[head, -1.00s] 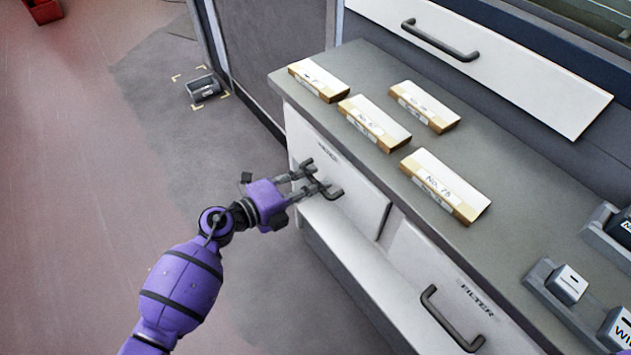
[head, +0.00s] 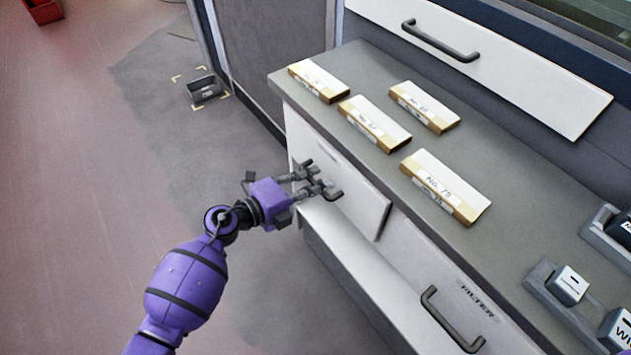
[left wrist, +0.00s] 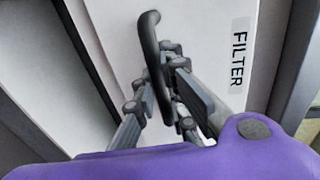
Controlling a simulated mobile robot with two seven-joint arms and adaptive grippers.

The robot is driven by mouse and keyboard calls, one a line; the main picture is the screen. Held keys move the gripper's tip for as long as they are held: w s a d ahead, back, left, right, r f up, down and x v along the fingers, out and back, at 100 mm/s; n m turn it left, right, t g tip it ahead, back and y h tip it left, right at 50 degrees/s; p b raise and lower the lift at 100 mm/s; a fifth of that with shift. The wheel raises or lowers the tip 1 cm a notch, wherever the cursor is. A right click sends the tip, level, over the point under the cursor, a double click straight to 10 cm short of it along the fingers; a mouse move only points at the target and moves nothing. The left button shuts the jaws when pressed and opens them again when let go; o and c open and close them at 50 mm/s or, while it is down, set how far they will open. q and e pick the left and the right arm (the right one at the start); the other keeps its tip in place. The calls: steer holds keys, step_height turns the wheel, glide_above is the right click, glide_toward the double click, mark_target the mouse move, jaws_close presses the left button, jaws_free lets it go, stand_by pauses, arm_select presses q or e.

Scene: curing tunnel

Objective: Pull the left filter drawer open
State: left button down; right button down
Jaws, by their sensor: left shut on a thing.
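The left filter drawer (head: 350,185) is a pale front at the left end of the cabinet, below the counter. Its right edge looks slightly proud of the cabinet face; how far is hard to tell. My left gripper (head: 318,183) is shut on its dark bar handle (head: 336,194). In the left wrist view the handle (left wrist: 150,50) runs between the fingers of my left gripper (left wrist: 172,92), which partly hide it, and the FILTER label (left wrist: 239,55) is to its right. My right gripper is not in view.
A second filter drawer (head: 415,265) with its own handle (head: 450,320) is to the right. Several labelled boxes lie on the grey counter (head: 395,160). A white upper drawer (head: 520,70) is behind.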

arm_select(q)
steer(key=f+v, duration=0.2)
steer(key=v, duration=0.9)
steer(key=f+v, duration=0.2)
steer(key=v, duration=0.9)
steer(key=shift+s+a+p, duration=0.35)
steer(key=shift+a, duration=0.1)
steer(key=shift+w, duration=0.1)
steer(key=c, duration=2.1)
jaws_free()
steer(key=v, duration=1.2)
